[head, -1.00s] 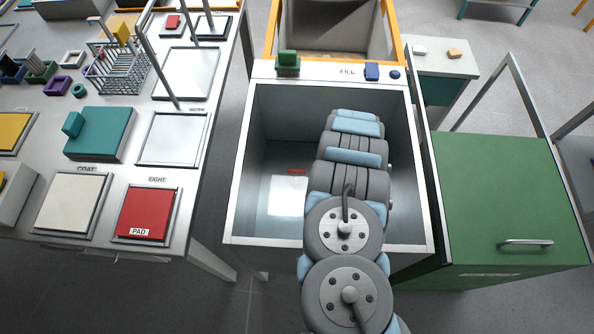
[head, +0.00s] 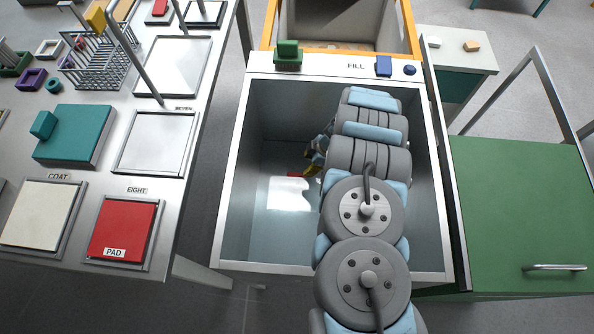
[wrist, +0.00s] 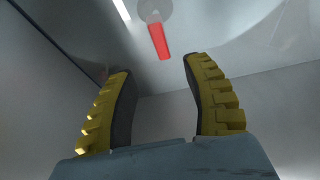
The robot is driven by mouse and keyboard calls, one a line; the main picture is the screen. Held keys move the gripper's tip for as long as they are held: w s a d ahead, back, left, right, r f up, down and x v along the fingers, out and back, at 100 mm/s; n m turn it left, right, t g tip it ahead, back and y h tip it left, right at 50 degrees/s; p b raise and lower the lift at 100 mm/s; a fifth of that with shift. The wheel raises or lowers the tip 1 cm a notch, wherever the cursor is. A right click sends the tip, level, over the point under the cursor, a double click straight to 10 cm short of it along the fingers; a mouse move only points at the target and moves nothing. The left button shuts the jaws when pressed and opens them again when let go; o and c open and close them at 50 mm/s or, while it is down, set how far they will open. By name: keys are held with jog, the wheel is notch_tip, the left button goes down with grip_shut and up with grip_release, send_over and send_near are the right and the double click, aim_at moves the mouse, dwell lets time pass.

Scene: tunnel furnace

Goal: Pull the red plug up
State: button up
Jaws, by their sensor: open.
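The red plug (head: 297,174) shows as a small red bar on the floor of the deep grey basin (head: 262,215), left of my arm. In the wrist view the plug (wrist: 159,42) lies ahead of the fingertips, near a pale round patch, with a gap between it and the fingers. My gripper (wrist: 158,75) is open and empty, its two yellow fingers spread apart. In the head view my gripper (head: 314,158) is inside the basin, close to the plug and partly hidden by my arm.
The basin's walls stand close around my arm. A green block (head: 288,57), a blue block (head: 383,67) and a blue knob (head: 410,70) sit on the ledge behind. A cluttered table (head: 185,215) stands left; a green cabinet (head: 520,210) stands right.

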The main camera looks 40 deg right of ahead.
aim_at(297, 175)
jog(key=b+x, duration=0.4)
jog(key=x, duration=0.6)
jog(key=shift+f, duration=0.25)
grip_shut()
